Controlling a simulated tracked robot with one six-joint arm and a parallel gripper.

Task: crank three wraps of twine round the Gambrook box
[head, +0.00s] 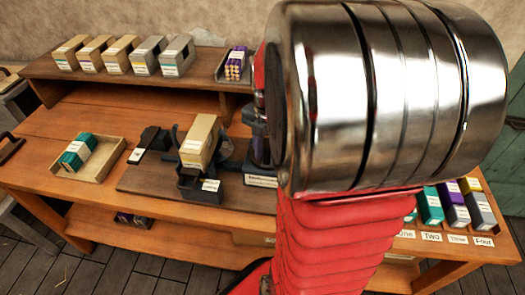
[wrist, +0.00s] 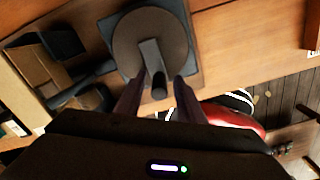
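A tan box with a white label (head: 200,138) sits on a dark holder at the middle of the bench in the head view; its label is too small to read. I cannot make out any twine round it. In the wrist view a round brown-grey wheel (wrist: 130,50) on a dark square block carries a dark crank handle (wrist: 150,58). My gripper (wrist: 158,83) is open, with one finger on each side of the handle's end; I see gaps beside it and cannot tell whether either finger touches. In the head view my arm hides the gripper and the wheel.
Several labelled boxes (head: 120,52) stand on the raised shelf, with a tray of purple-and-yellow items (head: 235,65) at its right. A wooden tray (head: 95,165) with teal boxes is at left. Coloured boxes (head: 455,208) stand behind number cards at right.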

